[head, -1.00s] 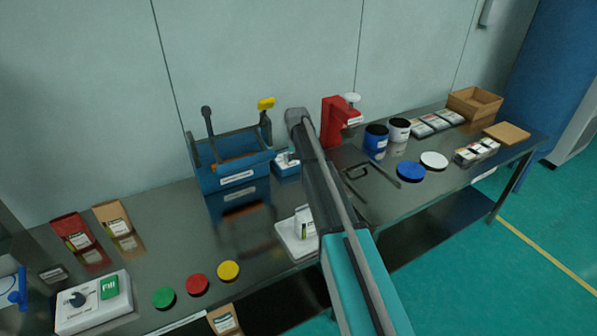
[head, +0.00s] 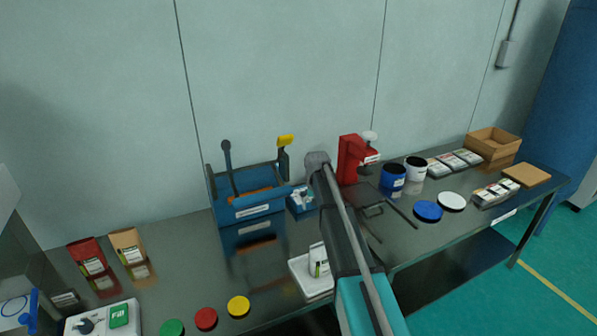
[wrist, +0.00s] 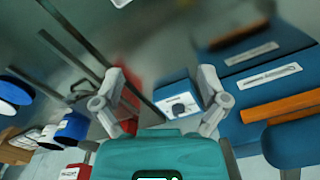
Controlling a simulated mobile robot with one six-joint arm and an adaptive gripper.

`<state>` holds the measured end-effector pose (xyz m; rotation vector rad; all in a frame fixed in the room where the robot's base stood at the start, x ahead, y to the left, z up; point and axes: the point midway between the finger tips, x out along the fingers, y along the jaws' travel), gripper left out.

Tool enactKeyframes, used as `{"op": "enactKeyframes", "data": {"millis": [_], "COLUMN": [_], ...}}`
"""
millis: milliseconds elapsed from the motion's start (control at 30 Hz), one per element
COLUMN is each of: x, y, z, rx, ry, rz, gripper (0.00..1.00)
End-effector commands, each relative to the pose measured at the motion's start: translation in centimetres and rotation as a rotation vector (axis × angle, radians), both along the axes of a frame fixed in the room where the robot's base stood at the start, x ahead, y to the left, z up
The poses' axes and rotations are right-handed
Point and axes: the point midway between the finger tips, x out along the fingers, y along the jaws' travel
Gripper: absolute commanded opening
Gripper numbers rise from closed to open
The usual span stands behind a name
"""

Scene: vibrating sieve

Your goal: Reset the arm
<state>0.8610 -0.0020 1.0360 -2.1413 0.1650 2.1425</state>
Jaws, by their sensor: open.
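My arm reaches up over the front of the bench in the head view, with its far end near the red clamp-like device (head: 350,158). The gripper itself is hidden there. In the wrist view my gripper (wrist: 160,75) shows two grey fingers spread wide apart with nothing between them. A small blue box with a white label (wrist: 178,103) lies beyond the fingers. The blue sieve unit with its orange bar (wrist: 285,107) is at the right of that view, and it also stands at the back of the bench in the head view (head: 248,212).
The steel bench (head: 210,270) is crowded on both sides of my arm. A white scale (head: 306,282) with a small container stands left of it. Blue and white jars (head: 392,180), lids and a wooden box (head: 492,143) stand to the right. Open air lies above the bench.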

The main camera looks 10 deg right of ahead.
Motion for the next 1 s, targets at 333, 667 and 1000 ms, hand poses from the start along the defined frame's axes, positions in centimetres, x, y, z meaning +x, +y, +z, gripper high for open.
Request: {"op": "enactKeyframes", "data": {"millis": [333, 667, 1000], "x": [-9.0, -22.0, -31.4], "y": [0.1, 0.1, 0.2], "z": [-0.1, -0.2, -0.2], "rx": [0.0, -0.001, -0.001], "ry": [0.0, 0.0, 0.0], "rz": [0.037, 0.097, 0.146], "gripper": [0.93, 0.93, 0.93]}}
